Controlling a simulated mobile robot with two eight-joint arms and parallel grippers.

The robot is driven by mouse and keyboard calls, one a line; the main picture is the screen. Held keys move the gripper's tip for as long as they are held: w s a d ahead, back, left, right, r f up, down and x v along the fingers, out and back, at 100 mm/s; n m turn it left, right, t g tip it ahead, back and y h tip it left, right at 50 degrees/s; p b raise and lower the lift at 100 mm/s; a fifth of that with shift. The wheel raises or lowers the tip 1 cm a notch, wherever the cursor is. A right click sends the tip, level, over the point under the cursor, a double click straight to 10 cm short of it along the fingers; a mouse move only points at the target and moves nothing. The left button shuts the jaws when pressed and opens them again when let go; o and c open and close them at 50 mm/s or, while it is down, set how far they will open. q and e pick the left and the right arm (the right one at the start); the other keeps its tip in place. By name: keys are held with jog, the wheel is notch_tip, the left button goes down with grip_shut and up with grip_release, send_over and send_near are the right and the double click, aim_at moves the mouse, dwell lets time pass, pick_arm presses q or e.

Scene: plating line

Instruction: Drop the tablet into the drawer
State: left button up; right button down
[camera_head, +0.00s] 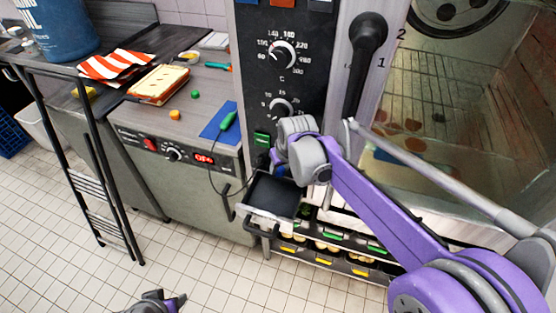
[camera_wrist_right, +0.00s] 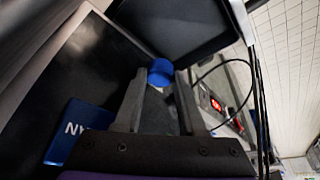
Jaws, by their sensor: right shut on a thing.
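The tablet (camera_wrist_right: 160,72) is a small blue round piece at the fingertips of my right gripper in the right wrist view. My right gripper (camera_wrist_right: 160,90) is shut on it. In the head view my right gripper (camera_head: 276,162) is just above the back edge of the open drawer, and I cannot make out the tablet there. The drawer (camera_head: 270,214) is a dark, shallow tray pulled out below the oven's control panel. In the wrist view the drawer (camera_wrist_right: 175,25) lies beyond the tablet, which overlaps its edge. My left gripper (camera_head: 172,301) is low over the floor, far from the drawer.
The oven's control panel (camera_head: 279,80) stands behind my right gripper. A glass oven door (camera_head: 440,80) is at right. A counter unit (camera_head: 185,175) with a blue board (camera_head: 219,122) stands left of the drawer. A dark cable (camera_head: 222,192) hangs beside it. Tiled floor is clear.

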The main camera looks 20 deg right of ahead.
jog(key=shift+s+f+b, duration=0.3)
jog(key=shift+f+b, duration=0.25)
jog(key=shift+f, duration=0.25)
notch_tip(320, 180, down, 4)
jog(key=b, duration=0.3)
jog(key=shift+w, duration=0.1)
jog(key=shift+c, duration=2)
grip_release()
jog(key=shift+d+r, duration=0.1)
